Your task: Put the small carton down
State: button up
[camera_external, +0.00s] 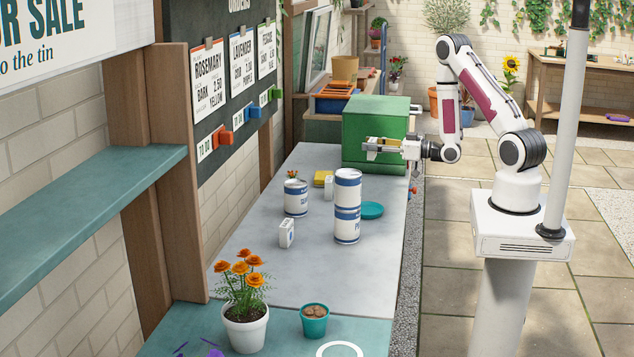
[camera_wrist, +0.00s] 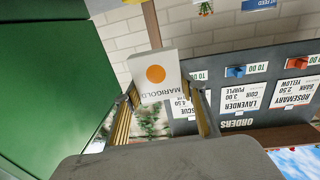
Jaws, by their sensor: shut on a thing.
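My gripper (camera_external: 374,148) is in front of the green box (camera_external: 375,118), above the far end of the grey worktop (camera_external: 263,262). In the wrist view my gripper (camera_wrist: 162,100) has its two fingers on either side of a small white carton (camera_wrist: 168,88), shut on it.
A stack of white and blue tins (camera_external: 347,205) stands mid-worktop beside a teal lid (camera_external: 371,210). A shorter tin (camera_external: 296,198), a white carton (camera_external: 286,233) and a yellow item (camera_external: 321,178) stand nearby. A marigold pot (camera_external: 245,328) and teal pot (camera_external: 314,322) stand in front.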

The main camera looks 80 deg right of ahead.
jog(key=w+a+r+n+y, duration=0.1)
jog(key=a+r+n+y, duration=0.1)
jog(key=a+n+y, duration=0.65)
jog(key=n+g+y, duration=0.2)
jog(key=g+y, duration=0.3)
jog(key=y, duration=0.1)
send_over(377, 212)
jog(key=shift+a+f+m, duration=0.1)
jog(key=shift+m, duration=0.15)
jog(key=shift+f, duration=0.1)
jog(key=shift+f, duration=2.85)
jog(key=shift+f, duration=2.1)
jog(key=shift+f, duration=0.45)
